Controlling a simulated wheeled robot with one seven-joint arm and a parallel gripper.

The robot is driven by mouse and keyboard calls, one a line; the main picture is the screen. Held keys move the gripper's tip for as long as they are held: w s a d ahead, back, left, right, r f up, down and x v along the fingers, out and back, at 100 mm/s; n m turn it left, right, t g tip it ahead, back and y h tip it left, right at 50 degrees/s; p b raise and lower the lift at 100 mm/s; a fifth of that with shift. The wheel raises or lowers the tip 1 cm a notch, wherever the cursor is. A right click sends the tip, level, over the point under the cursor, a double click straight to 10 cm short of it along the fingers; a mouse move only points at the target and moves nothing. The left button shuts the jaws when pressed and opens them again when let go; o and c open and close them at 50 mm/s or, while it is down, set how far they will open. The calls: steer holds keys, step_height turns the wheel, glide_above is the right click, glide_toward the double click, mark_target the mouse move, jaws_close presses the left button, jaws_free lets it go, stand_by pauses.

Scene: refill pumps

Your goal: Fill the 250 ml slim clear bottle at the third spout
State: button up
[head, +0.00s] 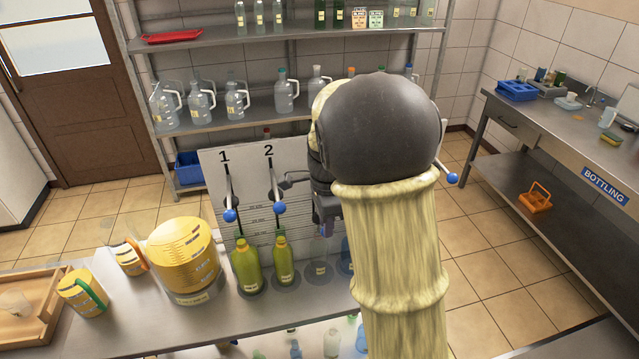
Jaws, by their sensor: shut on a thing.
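A clear slim bottle (319,266) with a small label stands upright on the counter, third in the row under the pump panel (245,170). Its contents are hard to make out, and I cannot read its size. My gripper (325,212) is above it, apart from its body, at the height of the lever knobs. The jaws are shut, but my arm hides most of them. What they hold is hidden; it lines up with the third lever's place. The third spout and its number are hidden. Lever 1 (230,215) and lever 2 (280,207) have blue knobs.
Green-yellow bottles stand under spouts 1 (246,268) and 2 (284,264). A blue bottle (346,256) stands close right of the clear one. Another blue knob (452,178) shows right of my arm.

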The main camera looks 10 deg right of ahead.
steer(key=shift+f, duration=0.8)
steer(key=shift+c, duration=0.2)
stand_by(3.0)
steer(key=shift+r+p, duration=0.4)
steer(key=shift+r, duration=0.25)
jaws_close()
step_height(320, 180, up, 12)
steer(key=p, duration=1.1)
steer(key=shift+f, duration=0.25)
steer(key=shift+o, duration=2)
jaws_free()
